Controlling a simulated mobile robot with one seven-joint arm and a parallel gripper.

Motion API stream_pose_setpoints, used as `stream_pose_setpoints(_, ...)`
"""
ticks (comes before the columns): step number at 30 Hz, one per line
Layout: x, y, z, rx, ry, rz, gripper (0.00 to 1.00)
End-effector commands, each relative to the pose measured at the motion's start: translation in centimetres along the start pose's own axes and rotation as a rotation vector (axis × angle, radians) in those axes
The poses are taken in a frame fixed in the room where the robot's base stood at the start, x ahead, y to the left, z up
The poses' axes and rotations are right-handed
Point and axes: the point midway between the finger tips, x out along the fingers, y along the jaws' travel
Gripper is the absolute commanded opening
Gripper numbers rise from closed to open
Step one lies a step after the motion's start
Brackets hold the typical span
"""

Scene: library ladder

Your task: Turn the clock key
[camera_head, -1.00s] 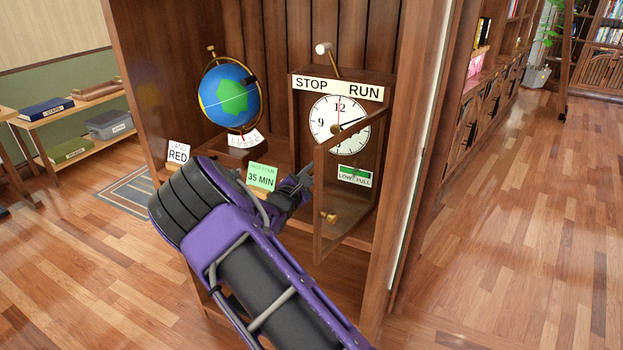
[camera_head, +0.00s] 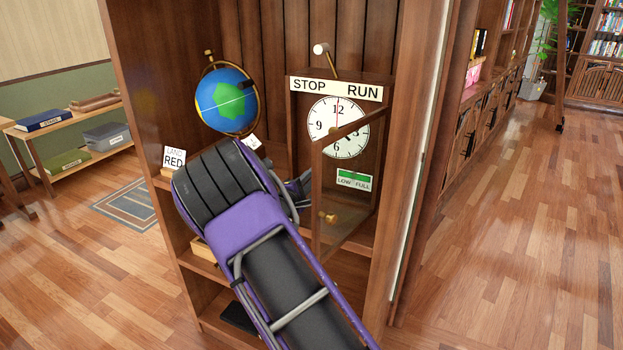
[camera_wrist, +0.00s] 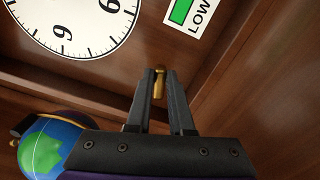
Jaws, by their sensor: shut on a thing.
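The clock (camera_head: 338,127) has a white dial in a wooden case, under a STOP/RUN label; its glass door (camera_head: 340,195) stands open. A LOW/FULL gauge (camera_head: 354,180) with a green bar sits below the dial and partly shows in the wrist view (camera_wrist: 190,12). A small brass key (camera_wrist: 159,84) shows between the fingertips of my gripper (camera_wrist: 160,78), which is shut on it at the clock's lower part. In the head view my gripper (camera_head: 304,188) reaches in at the left of the door, partly hidden by my arm and the door; the key is not visible there.
The open door with its brass knob (camera_head: 329,217) stands close to the right of my gripper. A blue-green globe (camera_head: 228,98) and a RED card (camera_head: 174,159) are on the left. A lever (camera_head: 325,55) rises above the clock. Open floor lies right of the cabinet.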

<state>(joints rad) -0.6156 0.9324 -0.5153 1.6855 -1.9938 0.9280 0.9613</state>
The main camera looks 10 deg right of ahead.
Motion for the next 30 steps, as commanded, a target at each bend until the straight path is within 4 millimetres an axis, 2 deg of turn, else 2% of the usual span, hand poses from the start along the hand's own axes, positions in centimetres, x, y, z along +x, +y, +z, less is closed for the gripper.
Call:
stream_pose_setpoints(10, 0.0, 0.0, 0.0, 0.002, 0.0, 0.0, 0.0)
stream_pose_setpoints(11, 0.0, 0.0, 0.0, 0.001, 0.0, 0.0, 0.23)
stream_pose_setpoints(15, 0.0, 0.0, 0.0, 0.001, 0.0, 0.0, 0.49)
stream_pose_setpoints(25, -0.2, 0.0, 0.0, 0.001, 0.001, 0.0, 0.5)
stream_pose_setpoints(30, -2.1, 0.1, -0.1, 0.001, 0.003, 0.0, 0.5)
